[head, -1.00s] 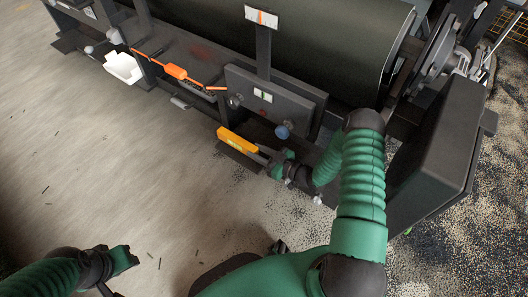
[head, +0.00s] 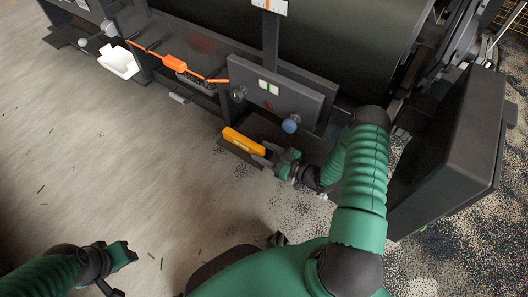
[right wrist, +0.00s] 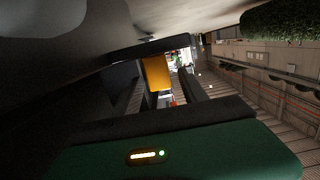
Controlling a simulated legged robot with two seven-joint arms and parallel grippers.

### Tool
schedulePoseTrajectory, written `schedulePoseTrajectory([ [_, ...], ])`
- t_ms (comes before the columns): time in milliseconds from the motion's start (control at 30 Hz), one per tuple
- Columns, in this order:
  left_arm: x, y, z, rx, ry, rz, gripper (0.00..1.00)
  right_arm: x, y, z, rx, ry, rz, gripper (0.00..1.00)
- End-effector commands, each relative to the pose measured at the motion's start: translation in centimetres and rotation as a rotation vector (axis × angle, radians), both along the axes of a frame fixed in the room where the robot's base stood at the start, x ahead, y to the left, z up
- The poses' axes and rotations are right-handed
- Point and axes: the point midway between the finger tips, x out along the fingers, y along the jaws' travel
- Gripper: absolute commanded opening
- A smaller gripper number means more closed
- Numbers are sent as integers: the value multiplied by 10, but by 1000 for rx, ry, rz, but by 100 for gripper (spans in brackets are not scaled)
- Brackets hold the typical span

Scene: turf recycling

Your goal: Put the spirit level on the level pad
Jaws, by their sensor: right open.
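The spirit level (head: 243,141) is a yellow-orange bar with a greenish vial. It lies on a small dark ledge, which looks like the level pad (head: 234,151), at the machine's lower front edge. My right gripper (head: 264,155) is open just off the level's right end, with its fingers parted and nothing held between them. In the right wrist view the level (right wrist: 156,72) shows beyond and between the two dark fingers. My left gripper (head: 124,255) is at the lower left over the floor, far from the level; its jaws are too unclear to read.
The dark machine has a big roller (head: 330,45) behind. A grey panel (head: 272,92) with a blue knob (head: 290,125) stands just above the level. An orange-handled tool (head: 174,62) and a white tray (head: 119,61) are further left. The floor in front is mostly clear.

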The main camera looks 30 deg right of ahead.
Motion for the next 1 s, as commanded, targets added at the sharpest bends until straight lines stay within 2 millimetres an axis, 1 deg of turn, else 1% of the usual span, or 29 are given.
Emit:
schedulePoseTrajectory([
  [67,0,0,3,0,0,0,36,-2,-1,2,1,0,-1,50],
  [167,0,0,14,0,0,0,36,-13,-6,7,1,3,-2,50],
  [267,0,0,31,0,0,0,36,-35,-15,13,1,4,-4,50],
  [400,0,0,52,0,0,0,36,-69,-29,18,2,3,-3,50],
  [500,0,0,61,0,0,0,36,-89,-38,20,0,1,-2,50],
  [600,0,0,66,0,0,0,36,-103,-43,19,1,0,-2,50],
  [733,0,0,66,0,0,0,36,-110,-46,18,0,0,0,50],
  [1000,0,0,65,0,0,0,36,-110,-46,17,0,0,0,50],
])
